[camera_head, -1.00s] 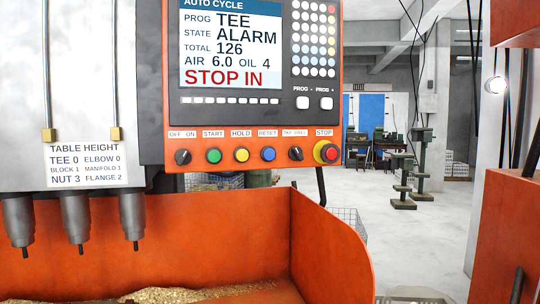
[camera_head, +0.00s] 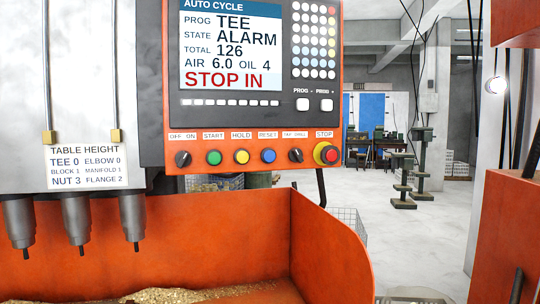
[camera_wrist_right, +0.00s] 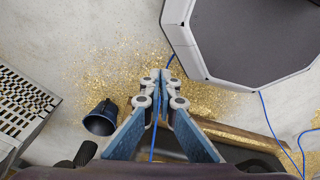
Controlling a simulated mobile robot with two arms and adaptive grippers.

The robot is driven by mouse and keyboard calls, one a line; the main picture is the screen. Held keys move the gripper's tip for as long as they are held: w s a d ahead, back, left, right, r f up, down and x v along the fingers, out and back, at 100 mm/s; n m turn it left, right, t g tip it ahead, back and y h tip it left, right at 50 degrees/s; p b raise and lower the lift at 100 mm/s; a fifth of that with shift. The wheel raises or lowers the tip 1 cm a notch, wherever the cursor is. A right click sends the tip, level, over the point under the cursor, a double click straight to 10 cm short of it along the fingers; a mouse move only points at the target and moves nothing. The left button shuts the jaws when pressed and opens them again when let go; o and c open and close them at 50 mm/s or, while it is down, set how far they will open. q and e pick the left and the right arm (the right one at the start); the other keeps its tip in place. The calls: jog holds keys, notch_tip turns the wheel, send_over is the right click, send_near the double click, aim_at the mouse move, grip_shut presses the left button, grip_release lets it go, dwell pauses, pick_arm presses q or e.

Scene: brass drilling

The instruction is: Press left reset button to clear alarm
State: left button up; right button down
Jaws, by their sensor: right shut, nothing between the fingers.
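The blue reset button (camera_head: 268,155) is on the orange control panel (camera_head: 350,60) in the head view, under the label RESET. It sits between the yellow hold button (camera_head: 241,156) and a small black selector (camera_head: 295,155). The panel screen (camera_head: 232,45) reads PROG TEE, STATE ALARM, TOTAL 126, AIR 6.0, OIL 4 and STOP IN. In the right wrist view my right gripper (camera_wrist_right: 161,76) is shut and empty, above a floor strewn with brass chips. My left gripper is in neither view. No gripper is near the button in the head view.
The red stop button (camera_head: 326,153), green start button (camera_head: 213,157) and on-off knob (camera_head: 183,158) share the panel row. Drill spindles (camera_head: 76,222) hang at left over the orange chip guard (camera_head: 200,237). A dark cup (camera_wrist_right: 101,118) and grated step (camera_wrist_right: 24,110) lie near my right gripper.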

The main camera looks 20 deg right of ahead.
jog(key=w+r+t+p, duration=0.1)
jog(key=w+r+p, duration=0.1)
jog(key=w+r, duration=0.65)
jog(key=w+a+r+t+p, duration=0.1)
jog(key=w+r, duration=0.3)
jog(key=r, duration=0.9)
jog(key=w+r+t+p, duration=0.1)
jog(key=w+r+p, duration=0.1)
jog(key=w+r, duration=0.65)
jog(key=w+d+r+t+h, duration=0.1)
jog(key=w+d+r+t, duration=0.3)
jog(key=w+r, duration=0.65)
jog(key=w+d+r+n+t+h+p, duration=0.1)
jog(key=w+d+r+t+h, duration=0.3)
jog(key=r, duration=1.1)
jog(key=w+d+r+t+y, duration=0.1)
jog(key=w+d+r+t, duration=0.2)
jog(key=w+r, duration=0.75)
jog(key=w+a+r+n+t+y, duration=0.1)
jog(key=r+n+y, duration=0.4)
jog(key=r, duration=0.7)
jog(key=w+a+r+n+t+y, duration=0.2)
jog(key=r+n+y, duration=0.3)
jog(key=r+n, duration=0.4)
jog(key=w+a+r+n+t+y, duration=0.2)
jog(key=r+n+y, duration=0.3)
jog(key=r, duration=1.1)
jog(key=shift+a+r+n+t+y, duration=0.4)
jog(key=shift+a+n+t, duration=0.2)
jog(key=shift+n, duration=0.8)
